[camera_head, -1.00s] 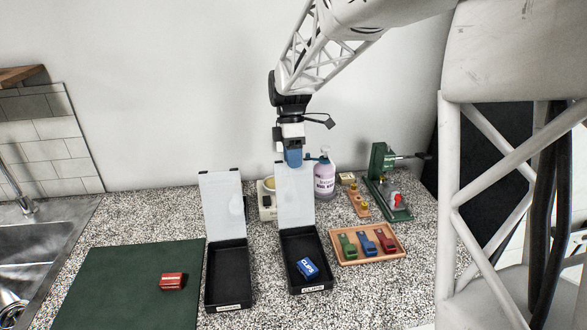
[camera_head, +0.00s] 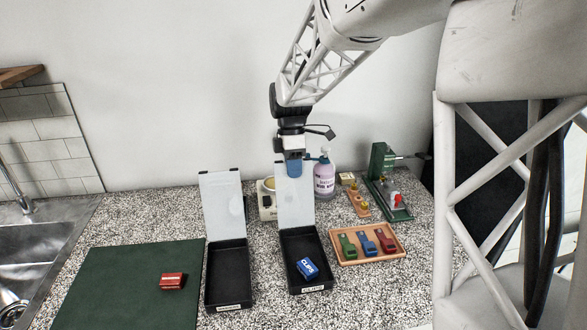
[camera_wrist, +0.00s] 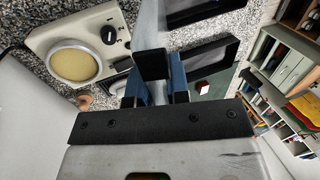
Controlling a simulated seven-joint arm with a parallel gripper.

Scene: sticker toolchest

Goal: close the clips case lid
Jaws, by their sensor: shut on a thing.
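The clips case (camera_head: 308,272) is the right one of two black open boxes. It has a "CLIPS" label on its front, and a blue block marked CLIPS (camera_head: 307,268) lies inside. Its pale, see-through lid (camera_head: 295,205) stands upright at the back edge. My gripper (camera_head: 294,171) is at the top edge of this lid, shut on it with its blue fingers. In the wrist view the gripper (camera_wrist: 154,88) has a dark tab between its fingers, and the pale lid (camera_wrist: 150,25) runs away from it. The exact contact is partly hidden.
A similar black case (camera_head: 228,283) with its lid up stands close on the left. A red block (camera_head: 173,281) lies on the green mat (camera_head: 120,290). A wooden tray (camera_head: 345,259) with coloured clips is on the right. A cream device (camera_head: 267,205) and a bottle (camera_head: 324,180) stand behind.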

